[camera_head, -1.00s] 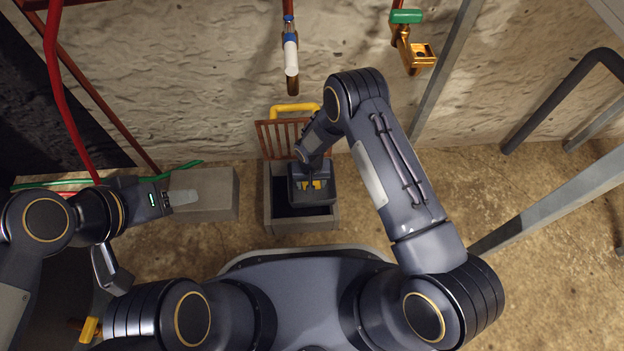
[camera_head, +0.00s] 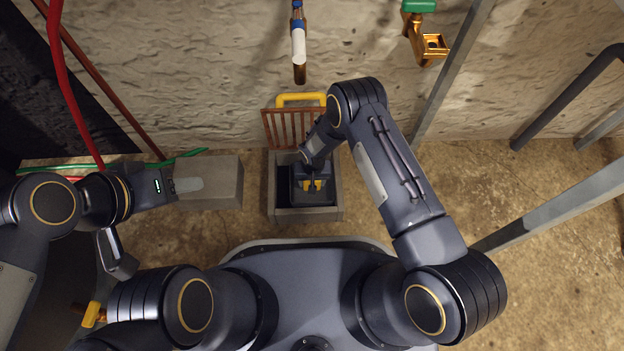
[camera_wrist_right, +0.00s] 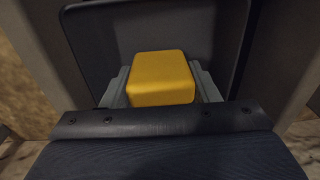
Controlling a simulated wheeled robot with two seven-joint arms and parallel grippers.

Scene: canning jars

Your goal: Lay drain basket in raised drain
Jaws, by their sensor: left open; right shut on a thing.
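The raised drain (camera_head: 275,215) is a grey box with an open top, standing on the ground in the middle of the head view. The dark drain basket (camera_head: 326,196) is inside the drain's walls, beside dark empty space on its left. My right gripper (camera_head: 312,183) reaches down from above and is shut on the basket's yellow grip. The right wrist view shows the yellow grip (camera_wrist_right: 160,78) between the grey fingers, with the dark basket (camera_wrist_right: 215,40) around it. Whether the basket touches the drain floor is hidden. My left gripper (camera_head: 190,185) is open and empty over a grey block.
A brown grate (camera_head: 285,128) with a yellow handle (camera_head: 301,99) stands up behind the drain, against the wall. A pipe (camera_head: 298,45) hangs above it. The grey block (camera_head: 225,182) lies left of the drain. Metal struts (camera_head: 560,205) stand right; ground between is clear.

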